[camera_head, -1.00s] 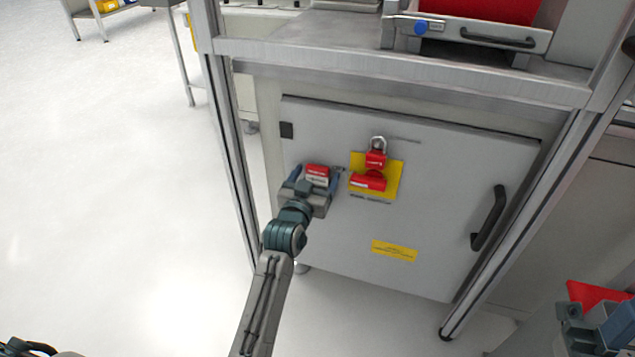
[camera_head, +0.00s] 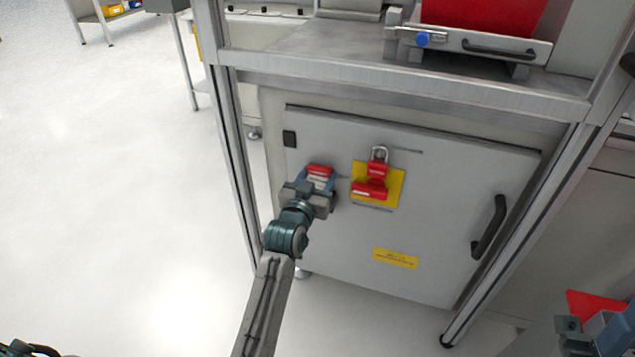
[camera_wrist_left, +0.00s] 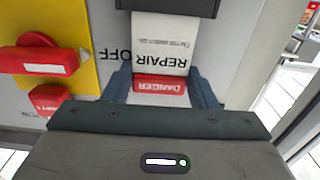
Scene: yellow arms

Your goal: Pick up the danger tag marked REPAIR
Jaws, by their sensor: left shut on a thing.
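My left gripper (camera_head: 318,187) is in front of the left part of the grey cabinet door (camera_head: 350,260). Its fingers, also in the left wrist view (camera_wrist_left: 162,92), are shut on the REPAIR danger tag (camera_wrist_left: 162,42). The tag is white with a red DANGER band and reads upside down in that view. In the head view, the red and white tag (camera_head: 320,171) shows just above the gripper. A dark bar covers the tag's far end in the wrist view. I cannot tell whether the tag touches the door. My right gripper is not in view.
A yellow plate (camera_head: 394,185) with a red switch handle (camera_head: 370,190) and a red padlock (camera_head: 377,168) is right of the gripper. A black door handle (camera_head: 490,228) is farther right. A metal frame post (camera_head: 232,150) stands close on the left. Open floor (camera_head: 110,200) lies left.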

